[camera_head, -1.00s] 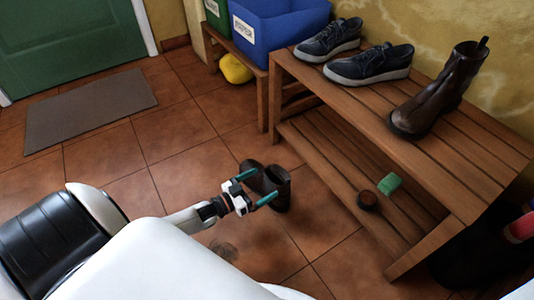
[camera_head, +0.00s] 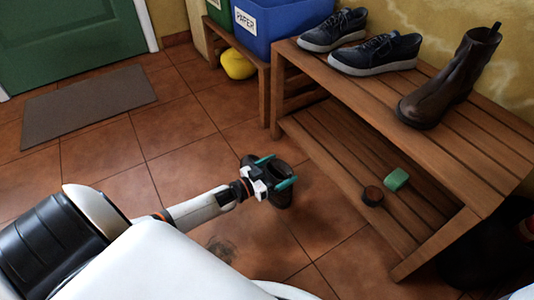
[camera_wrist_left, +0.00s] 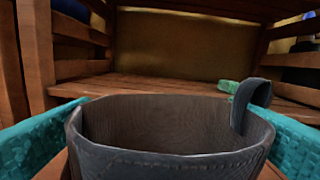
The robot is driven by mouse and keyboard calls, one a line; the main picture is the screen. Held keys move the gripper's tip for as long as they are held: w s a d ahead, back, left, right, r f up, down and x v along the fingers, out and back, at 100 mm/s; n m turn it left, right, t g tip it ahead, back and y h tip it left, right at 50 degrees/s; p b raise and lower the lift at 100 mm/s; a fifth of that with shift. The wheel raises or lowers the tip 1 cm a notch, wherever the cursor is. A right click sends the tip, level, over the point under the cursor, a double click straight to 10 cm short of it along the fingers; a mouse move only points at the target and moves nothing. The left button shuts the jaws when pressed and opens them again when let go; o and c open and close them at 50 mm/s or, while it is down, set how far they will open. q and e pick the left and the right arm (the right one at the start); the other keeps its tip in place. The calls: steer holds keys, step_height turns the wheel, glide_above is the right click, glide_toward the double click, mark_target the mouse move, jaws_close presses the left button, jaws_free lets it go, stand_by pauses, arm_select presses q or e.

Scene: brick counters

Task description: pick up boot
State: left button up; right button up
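A dark brown boot (camera_head: 281,198) stands on the tiled floor beside the wooden shoe rack, partly hidden by my left gripper (camera_head: 276,172). That gripper is open, with its two teal fingers spread on either side of the boot's upper shaft. In the left wrist view the shaft's open top (camera_wrist_left: 170,150) fills the space between the fingers, with a pull loop at its right. I cannot tell whether the fingers touch it. A similar brown boot (camera_head: 452,85) stands upright on the rack's top. My right gripper is not in view.
The shoe rack (camera_head: 480,190) stands at the right, with dark sneakers (camera_head: 376,54) on top. A grey mat (camera_head: 88,103) and open floor are at the left.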

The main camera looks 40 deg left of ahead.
arm_select(q)
steer(key=c, duration=0.7)
steer(key=shift+o, duration=0.2)
